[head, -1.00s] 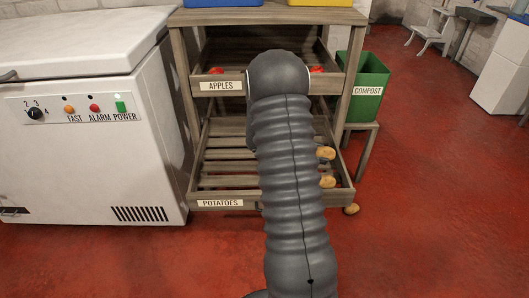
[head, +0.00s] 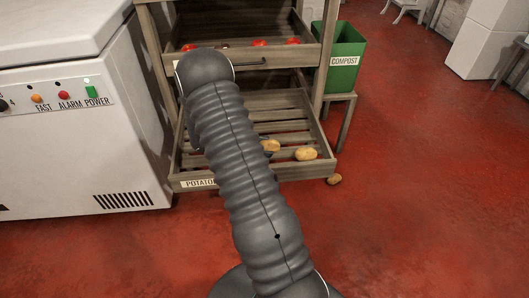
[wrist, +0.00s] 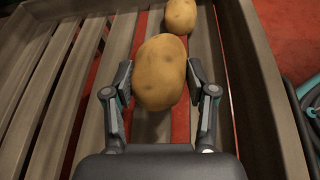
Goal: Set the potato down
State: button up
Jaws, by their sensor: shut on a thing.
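In the wrist view a yellow-brown potato (wrist: 159,72) sits between the fingers of my gripper (wrist: 159,90), which is shut on it. It is over the slatted potato tray (wrist: 28,112); I cannot tell whether it touches the slats. A second potato (wrist: 180,15) lies just beyond it. In the head view my arm hides my gripper. I cannot tell surely which is held.
Another potato (head: 334,179) lies on the red floor by the tray's front right corner. The apple drawer (head: 285,62) is above the tray. A green compost bin (head: 343,58) stands on a stool to the right, a white freezer (head: 70,140) to the left.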

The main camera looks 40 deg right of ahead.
jog(key=shift+f, duration=1.6)
jog(key=shift+f, duration=0.15)
jog(key=o, duration=1.2)
